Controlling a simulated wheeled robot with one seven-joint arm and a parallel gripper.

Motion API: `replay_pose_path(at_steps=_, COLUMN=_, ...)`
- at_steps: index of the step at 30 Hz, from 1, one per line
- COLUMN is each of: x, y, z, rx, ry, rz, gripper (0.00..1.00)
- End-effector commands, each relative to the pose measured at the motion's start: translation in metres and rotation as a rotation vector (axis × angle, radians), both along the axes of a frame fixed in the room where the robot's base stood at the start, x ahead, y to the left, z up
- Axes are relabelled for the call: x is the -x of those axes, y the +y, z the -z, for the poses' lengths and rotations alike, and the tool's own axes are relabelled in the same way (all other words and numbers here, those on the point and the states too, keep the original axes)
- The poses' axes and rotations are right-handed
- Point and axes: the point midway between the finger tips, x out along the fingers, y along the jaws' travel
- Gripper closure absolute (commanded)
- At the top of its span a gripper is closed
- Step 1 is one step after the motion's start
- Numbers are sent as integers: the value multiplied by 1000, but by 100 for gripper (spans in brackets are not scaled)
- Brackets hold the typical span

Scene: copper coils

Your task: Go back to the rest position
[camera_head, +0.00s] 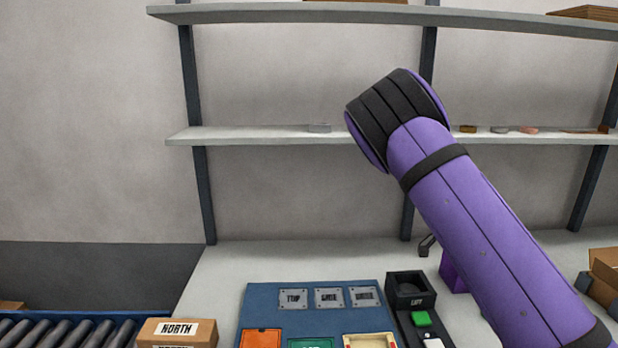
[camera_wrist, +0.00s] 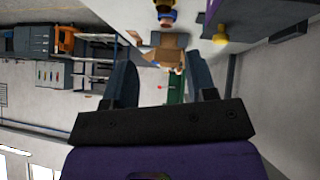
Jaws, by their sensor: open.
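My gripper (camera_wrist: 160,62) shows in the wrist view with its two dark fingers spread apart and nothing between them. Behind the gap lie a cardboard box, a strip of green and a small red spot, all well away from the fingers. In the head view my purple arm rises from the lower right and bends at a black-banded joint in front of the shelves. My gripper does not show clearly there.
A blue board (camera_head: 262,297) with metal plates and coloured trays lies on the bench (camera_head: 225,272). A black button unit (camera_head: 405,300) stands beside it. A box marked NORTH (camera_head: 178,332) sits by a roller conveyor (camera_head: 60,332). Wall shelves (camera_head: 260,136) hold small items behind my arm.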

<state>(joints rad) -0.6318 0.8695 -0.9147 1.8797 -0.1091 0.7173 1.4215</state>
Motion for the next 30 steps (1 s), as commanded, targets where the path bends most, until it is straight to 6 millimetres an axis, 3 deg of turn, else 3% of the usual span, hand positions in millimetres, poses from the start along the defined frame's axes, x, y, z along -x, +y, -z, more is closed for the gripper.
replay_pose_path(at_steps=15, x=76, y=31, z=-76, rx=-448, ry=76, rz=-249, gripper=48)
replay_pose_path(at_steps=30, x=166, y=68, z=-175, rx=-660, ry=31, rz=-686, gripper=48)
